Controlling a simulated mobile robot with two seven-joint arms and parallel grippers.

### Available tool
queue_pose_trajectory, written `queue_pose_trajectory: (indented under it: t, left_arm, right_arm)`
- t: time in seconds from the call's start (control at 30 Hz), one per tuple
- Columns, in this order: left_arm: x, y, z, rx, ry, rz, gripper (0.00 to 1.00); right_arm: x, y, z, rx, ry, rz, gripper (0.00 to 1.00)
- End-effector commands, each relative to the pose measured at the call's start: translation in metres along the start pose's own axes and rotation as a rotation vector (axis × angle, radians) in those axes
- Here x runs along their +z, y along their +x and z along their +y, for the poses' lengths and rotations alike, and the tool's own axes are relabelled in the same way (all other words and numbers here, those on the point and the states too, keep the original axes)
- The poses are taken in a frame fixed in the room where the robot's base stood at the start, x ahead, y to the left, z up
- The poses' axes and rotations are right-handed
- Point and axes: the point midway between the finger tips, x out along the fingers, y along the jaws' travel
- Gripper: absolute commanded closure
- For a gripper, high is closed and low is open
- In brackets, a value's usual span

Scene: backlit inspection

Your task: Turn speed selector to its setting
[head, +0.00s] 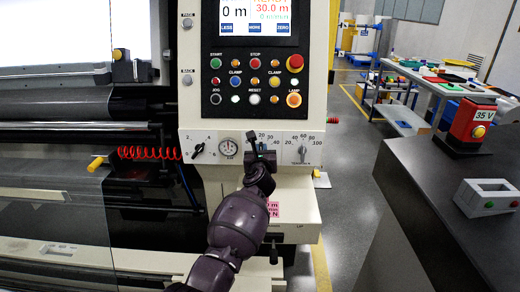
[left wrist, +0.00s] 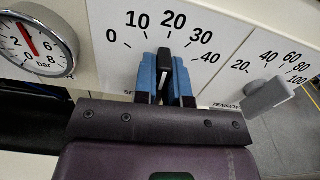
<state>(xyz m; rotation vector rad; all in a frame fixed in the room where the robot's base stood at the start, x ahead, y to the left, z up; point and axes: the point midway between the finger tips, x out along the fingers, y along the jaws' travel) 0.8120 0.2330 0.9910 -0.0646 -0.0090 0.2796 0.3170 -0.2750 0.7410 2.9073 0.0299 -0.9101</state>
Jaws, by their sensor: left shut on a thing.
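The speed selector is a black knob with a white pointer line (left wrist: 165,68), under a printed scale from 0 to 40 in the left wrist view. Its pointer stands nearly upright in that picture, close to the 20 mark. My left gripper (head: 262,156) is at the machine's lower panel in the head view. Its blue fingers (left wrist: 167,78) are shut on the knob, one on each side. The label below the knob is mostly hidden by the gripper. My right gripper is not in view.
A pressure gauge (left wrist: 35,42) is left of the knob, and a grey tension knob (left wrist: 267,96) is right of it. Above are the button panel (head: 254,82) and a display (head: 258,18). A dark counter (head: 430,200) stands at the right, beyond a floor gap.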

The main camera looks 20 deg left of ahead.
Motion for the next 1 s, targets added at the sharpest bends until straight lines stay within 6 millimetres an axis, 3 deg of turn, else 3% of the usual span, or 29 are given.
queue_pose_trajectory:
  t: [0.63, 0.67, 0.8, 1.0]
  left_arm:
    - [-0.0025, -0.0005, -0.0007, 0.0, 0.066, 0.003, 1.0]
    - [-0.0025, -0.0005, -0.0007, 0.0, 0.066, 0.003, 0.85]
    - [-0.002, -0.0004, -0.0007, 0.0, 0.066, 0.002, 0.64]
    - [-0.0011, -0.0001, -0.0006, 0.0, 0.065, 0.001, 0.63]
  right_arm:
    - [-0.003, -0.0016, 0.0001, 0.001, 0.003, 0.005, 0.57]
    - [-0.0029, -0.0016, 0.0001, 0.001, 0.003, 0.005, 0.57]
    - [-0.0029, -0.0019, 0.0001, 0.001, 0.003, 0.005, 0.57]
    - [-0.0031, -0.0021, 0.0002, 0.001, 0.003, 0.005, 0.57]
